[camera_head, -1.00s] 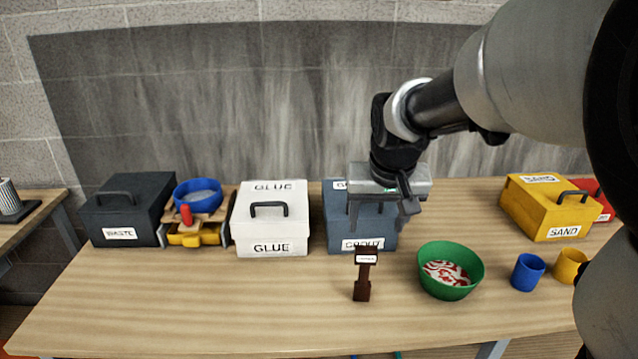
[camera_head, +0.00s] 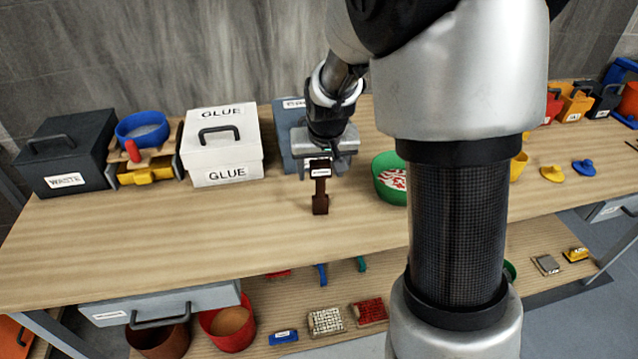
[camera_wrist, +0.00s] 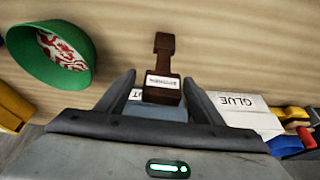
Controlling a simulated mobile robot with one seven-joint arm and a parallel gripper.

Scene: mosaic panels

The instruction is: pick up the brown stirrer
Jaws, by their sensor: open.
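The brown stirrer (camera_head: 320,190) stands on the wooden table in front of the blue-grey box, with a small white label near its top. It also shows in the wrist view (camera_wrist: 163,62), its labelled end lying between my two fingers in the picture. My gripper (camera_head: 325,168) is open and empty, just behind and above the stirrer's top in the head view. In the wrist view the fingers (camera_wrist: 165,90) are spread on either side of the labelled end. I cannot tell whether either finger touches it.
A green bowl (camera_head: 386,180) with red and white pieces stands close to the right, partly hidden by my arm. The white GLUE box (camera_head: 222,150) and blue-grey box (camera_head: 287,135) stand behind. The table front (camera_head: 180,240) is clear. A lower shelf holds several small items.

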